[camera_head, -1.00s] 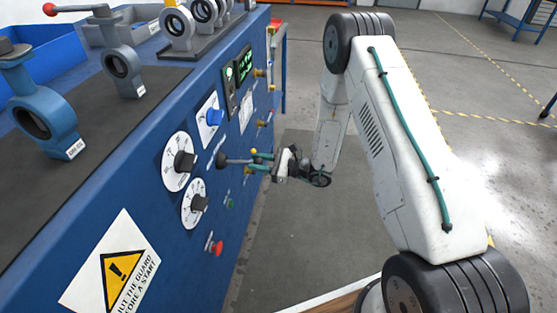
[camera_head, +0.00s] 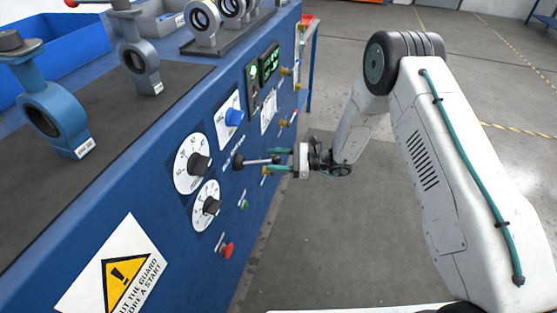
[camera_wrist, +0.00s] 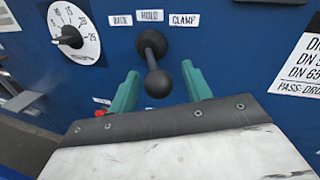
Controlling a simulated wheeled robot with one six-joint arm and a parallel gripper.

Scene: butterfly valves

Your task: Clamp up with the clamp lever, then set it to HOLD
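The clamp lever (camera_head: 258,161) is a dark rod with a round black knob, sticking out of the blue panel. In the wrist view its knob (camera_wrist: 158,84) points towards me, and its pivot (camera_wrist: 151,45) sits below the labels BACK (camera_wrist: 121,20), HOLD (camera_wrist: 150,15) and CLAMP (camera_wrist: 185,20). The lever stands near the middle, roughly under HOLD; any slight lean is hard to judge. My gripper (camera_head: 278,160) has teal fingers (camera_wrist: 159,78), open on either side of the knob, with a visible gap at each side.
A lit green display (camera_head: 269,63) is above. Blue and grey valves stand on the bench. The floor right of the panel is clear.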

